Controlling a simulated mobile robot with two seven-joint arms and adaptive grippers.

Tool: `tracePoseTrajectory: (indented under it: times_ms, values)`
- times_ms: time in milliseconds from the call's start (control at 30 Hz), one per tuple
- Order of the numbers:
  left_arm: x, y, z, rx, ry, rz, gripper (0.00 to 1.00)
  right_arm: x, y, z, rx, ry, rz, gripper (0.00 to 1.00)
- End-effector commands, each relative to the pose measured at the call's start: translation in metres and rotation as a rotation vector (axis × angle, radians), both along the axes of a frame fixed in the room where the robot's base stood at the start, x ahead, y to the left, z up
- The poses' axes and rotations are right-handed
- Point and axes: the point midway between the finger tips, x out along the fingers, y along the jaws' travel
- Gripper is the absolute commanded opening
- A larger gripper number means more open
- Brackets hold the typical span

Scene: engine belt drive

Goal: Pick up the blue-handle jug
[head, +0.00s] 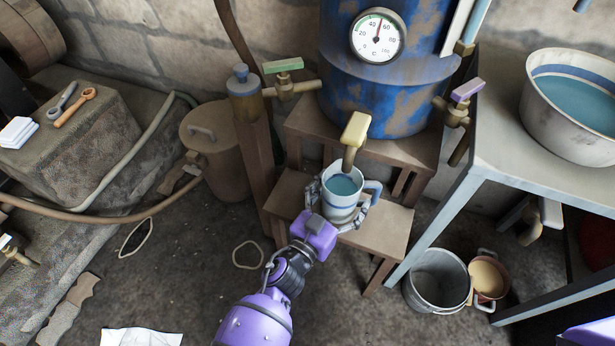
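The blue-handle jug (339,207) is a pale cup with a blue band and a blue handle on its right side. It stands upright on the low wooden step, under the yellow-handled tap (354,131), and has bluish liquid inside. My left gripper (338,205) reaches it from the front, with one finger on the jug's left side and the other on its right near the handle. Whether both fingers press on the jug cannot be told. My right gripper is out of view.
The wooden step (385,228) stands before a rusty blue boiler (385,85) with a gauge. Green-handled (283,66) and purple-handled (467,90) taps flank it. A metal table (505,130) with a large basin (570,110) is at right. Buckets (437,278) stand below.

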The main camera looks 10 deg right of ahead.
Motion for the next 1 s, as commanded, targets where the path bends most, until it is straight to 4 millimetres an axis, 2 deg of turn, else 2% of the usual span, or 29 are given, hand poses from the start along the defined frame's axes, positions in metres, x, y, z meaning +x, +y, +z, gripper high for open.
tracePoseTrajectory:
  times_ms: [67, 500, 533, 567, 1000]
  values:
    - [-0.0001, 0.0001, 0.0000, 0.000, 0.000, 0.000, 0.71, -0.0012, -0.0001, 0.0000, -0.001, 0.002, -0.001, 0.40]
    - [-0.0004, 0.0003, -0.0004, 0.000, 0.000, 0.000, 0.14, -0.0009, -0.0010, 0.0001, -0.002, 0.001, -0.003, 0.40]
    - [-0.0001, -0.0004, 0.0016, -0.003, -0.003, -0.001, 0.13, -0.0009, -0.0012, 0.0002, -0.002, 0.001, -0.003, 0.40]
    - [-0.0001, -0.0004, 0.0015, -0.002, -0.002, -0.001, 0.07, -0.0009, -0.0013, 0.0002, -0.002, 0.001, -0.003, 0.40]
    - [-0.0001, -0.0005, 0.0080, -0.003, -0.003, -0.001, 0.07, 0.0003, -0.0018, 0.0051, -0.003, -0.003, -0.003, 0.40]
